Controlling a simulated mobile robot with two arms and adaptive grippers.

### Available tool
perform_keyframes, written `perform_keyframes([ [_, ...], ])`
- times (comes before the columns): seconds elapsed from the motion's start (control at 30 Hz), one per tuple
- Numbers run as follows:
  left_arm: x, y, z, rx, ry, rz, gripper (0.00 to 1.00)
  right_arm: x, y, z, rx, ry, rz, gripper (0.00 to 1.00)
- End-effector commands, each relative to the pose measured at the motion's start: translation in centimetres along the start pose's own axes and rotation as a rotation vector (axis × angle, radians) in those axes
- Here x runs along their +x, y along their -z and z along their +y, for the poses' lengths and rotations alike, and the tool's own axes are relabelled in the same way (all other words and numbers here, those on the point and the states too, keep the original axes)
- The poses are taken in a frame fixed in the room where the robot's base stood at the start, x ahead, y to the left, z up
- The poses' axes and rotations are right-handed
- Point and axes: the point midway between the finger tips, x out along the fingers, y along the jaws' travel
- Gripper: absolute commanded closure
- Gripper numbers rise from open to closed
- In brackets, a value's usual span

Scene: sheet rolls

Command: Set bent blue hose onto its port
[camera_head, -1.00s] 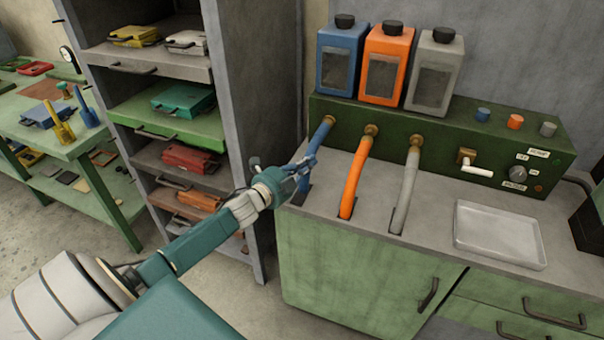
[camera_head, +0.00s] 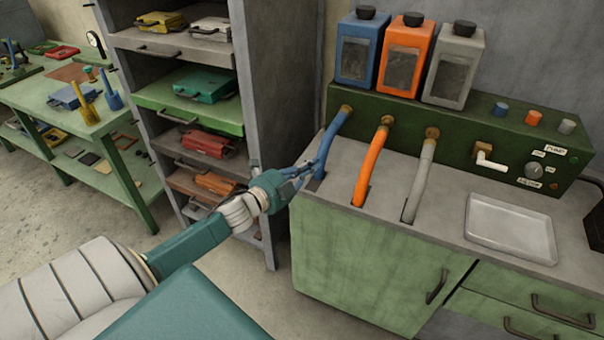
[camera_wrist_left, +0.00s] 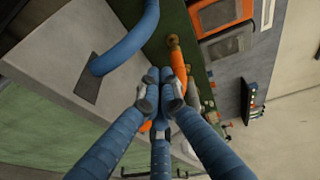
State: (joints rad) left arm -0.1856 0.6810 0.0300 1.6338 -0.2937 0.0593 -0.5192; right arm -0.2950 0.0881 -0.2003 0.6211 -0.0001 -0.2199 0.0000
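The blue hose (camera_head: 331,145) curves up from a slot in the counter. Its upper end meets the brass port (camera_head: 346,110) at the left of the green panel, with no clear gap in the head view. In the left wrist view the hose (camera_wrist_left: 130,42) passes at the upper left, apart from the fingers; its port end is out of frame. My left gripper (camera_head: 297,173) is just left of the hose's lower part. In the left wrist view its fingertips (camera_wrist_left: 160,85) come together with nothing seen between them. My right gripper is out of view.
An orange hose (camera_head: 372,160) and a grey hose (camera_head: 420,180) stand to the right on their ports. Blue, orange and grey canisters stand on the green panel (camera_head: 460,125). A tray (camera_head: 510,228) lies on the counter. A shelf rack (camera_head: 258,90) stands close at left.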

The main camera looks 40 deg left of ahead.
Motion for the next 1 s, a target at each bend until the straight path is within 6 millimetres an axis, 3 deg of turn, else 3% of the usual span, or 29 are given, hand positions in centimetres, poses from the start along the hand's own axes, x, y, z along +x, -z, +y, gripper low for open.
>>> perform_keyframes([
  [0.1,-1.9,0.1,0.2,0.001,-0.002,0.002,1.0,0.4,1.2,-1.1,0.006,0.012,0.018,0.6],
  [0.3,-3.5,0.0,0.1,0.001,-0.001,0.001,1.0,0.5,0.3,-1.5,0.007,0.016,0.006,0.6],
  [0.5,-3.8,0.1,-0.1,0.0,0.001,0.001,1.0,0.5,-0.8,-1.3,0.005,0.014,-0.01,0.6],
  [1.0,-3.8,-0.2,0.6,-0.011,-0.009,-0.007,1.0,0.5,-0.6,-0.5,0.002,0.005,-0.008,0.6],
])
